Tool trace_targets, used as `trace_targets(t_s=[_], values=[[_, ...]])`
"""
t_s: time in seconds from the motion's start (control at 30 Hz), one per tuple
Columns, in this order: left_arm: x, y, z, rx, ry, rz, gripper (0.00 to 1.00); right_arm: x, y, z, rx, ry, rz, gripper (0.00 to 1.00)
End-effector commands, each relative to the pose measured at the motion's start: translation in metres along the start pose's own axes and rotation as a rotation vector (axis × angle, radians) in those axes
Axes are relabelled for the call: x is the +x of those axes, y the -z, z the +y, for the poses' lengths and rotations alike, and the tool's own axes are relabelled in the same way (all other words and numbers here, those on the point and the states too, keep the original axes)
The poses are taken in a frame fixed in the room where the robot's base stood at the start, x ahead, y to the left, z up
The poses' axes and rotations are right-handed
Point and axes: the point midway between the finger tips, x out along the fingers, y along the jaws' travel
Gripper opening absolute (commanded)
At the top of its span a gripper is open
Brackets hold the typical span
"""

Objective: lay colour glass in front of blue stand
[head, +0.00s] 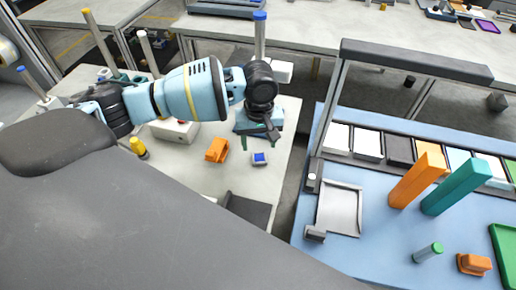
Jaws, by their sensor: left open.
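A small white square piece with a blue face (259,159), which looks like the colour glass, lies on the pale worktop. My left gripper (261,140) is open and empty, pointing down between that base and the small piece, and partly hides the stand. I cannot tell how high it is above the worktop. My right gripper is not in view.
An orange block (217,150) and a yellow bottle (138,147) lie left on the worktop. Yellow-tipped (96,38) and white (148,52) poles stand behind my arm. A blue bench with a grey tray (339,208) and orange (417,180) and teal (456,187) blocks is at right, across a gap.

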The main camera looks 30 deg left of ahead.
Motion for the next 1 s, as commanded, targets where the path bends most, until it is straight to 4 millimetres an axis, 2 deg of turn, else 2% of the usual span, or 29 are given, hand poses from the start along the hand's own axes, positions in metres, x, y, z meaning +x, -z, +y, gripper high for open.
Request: trace_targets(t_s=[0.03, 0.2, 0.4, 0.57, 1.0], values=[[-0.015, 0.001, 0.001, 0.001, -0.006, 0.005, 0.59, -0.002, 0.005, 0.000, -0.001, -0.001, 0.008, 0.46], [-0.046, 0.000, 0.001, 0.001, -0.005, 0.004, 0.59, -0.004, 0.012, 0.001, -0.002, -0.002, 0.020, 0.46], [-0.069, 0.000, 0.001, 0.000, -0.002, 0.001, 0.59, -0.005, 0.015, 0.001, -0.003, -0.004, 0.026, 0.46], [-0.074, 0.000, 0.000, 0.001, -0.001, 0.000, 0.59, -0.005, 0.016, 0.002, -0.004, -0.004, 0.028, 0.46], [-0.073, -0.001, 0.001, 0.003, -0.001, -0.002, 0.59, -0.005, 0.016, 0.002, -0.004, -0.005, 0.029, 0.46]])
